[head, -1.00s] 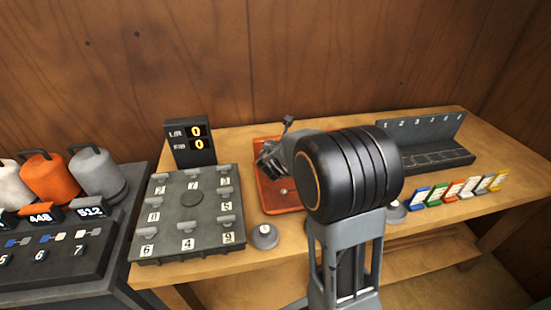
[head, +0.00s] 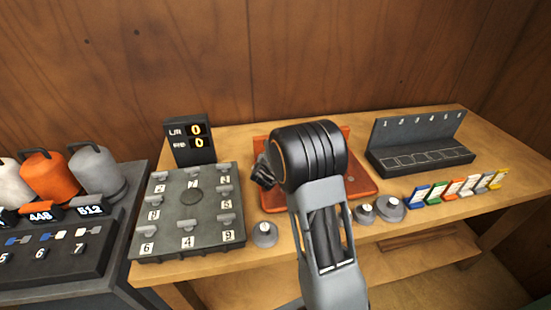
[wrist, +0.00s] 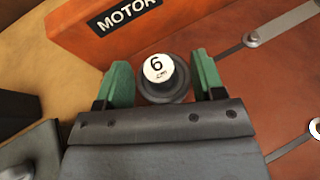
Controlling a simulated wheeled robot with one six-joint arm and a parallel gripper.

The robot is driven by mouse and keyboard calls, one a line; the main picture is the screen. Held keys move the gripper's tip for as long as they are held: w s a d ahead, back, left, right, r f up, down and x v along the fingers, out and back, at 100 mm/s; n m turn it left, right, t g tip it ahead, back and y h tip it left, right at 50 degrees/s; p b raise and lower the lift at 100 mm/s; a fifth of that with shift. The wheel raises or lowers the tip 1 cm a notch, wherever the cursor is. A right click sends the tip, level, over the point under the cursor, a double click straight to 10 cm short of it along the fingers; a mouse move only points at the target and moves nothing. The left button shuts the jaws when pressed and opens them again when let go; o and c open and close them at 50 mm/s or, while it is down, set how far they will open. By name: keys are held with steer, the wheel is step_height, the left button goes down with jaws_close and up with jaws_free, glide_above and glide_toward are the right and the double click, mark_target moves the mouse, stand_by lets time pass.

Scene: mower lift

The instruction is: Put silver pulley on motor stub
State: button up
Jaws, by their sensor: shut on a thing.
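My gripper (wrist: 160,76) has green-tipped fingers on both sides of a round grey pulley (wrist: 157,69), shut on it. The pulley has a white cap marked 6 and a wider dark rim below. In the wrist view it is over the red-brown board, beside a raised orange block (wrist: 95,25) lettered MOTOR. No motor stub shows; whatever is under the pulley is hidden, and I cannot tell if it touches the board. In the head view my gripper (head: 264,172) is at the left end of the red-brown board (head: 362,182), its fingers and the pulley not clearly visible.
Loose grey pulleys stand along the bench front: one at left (head: 264,234), a small one (head: 364,214) and a larger one (head: 391,209) at right. A numbered key panel (head: 190,240), a display (head: 190,143) reading 0 and 0, a dark rack (head: 420,157) and coloured tags (head: 455,187) surround the board.

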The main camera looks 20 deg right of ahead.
steer(key=shift+f, duration=0.15)
steer(key=o, duration=0.9)
steer(key=shift+o, duration=0.2)
